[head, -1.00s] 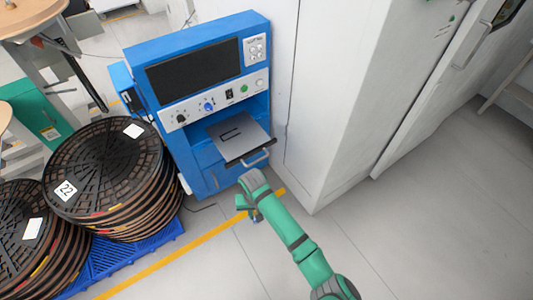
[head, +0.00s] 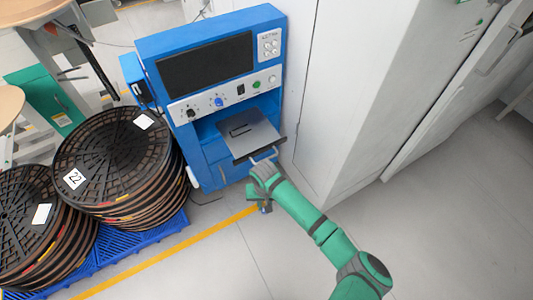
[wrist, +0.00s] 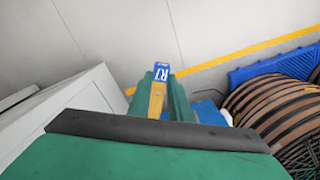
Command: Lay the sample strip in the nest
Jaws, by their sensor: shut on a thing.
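In the head view my gripper (head: 263,198) hangs just in front of and below the pulled-out grey tray of the blue machine, and a small blue bit of the strip (head: 265,208) shows there. The nest (head: 239,129) appears as a dark recess outline on the tray (head: 262,141); the strip is outside it. The tray's front handle (head: 263,156) is close to my wrist.
The blue machine (head: 200,20) has a dark screen and a knob panel. A white cabinet (head: 350,100) stands close on its right. Stacked black reels (head: 115,155) on a blue pallet (head: 130,250) are at left. Open floor with a yellow line lies in front.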

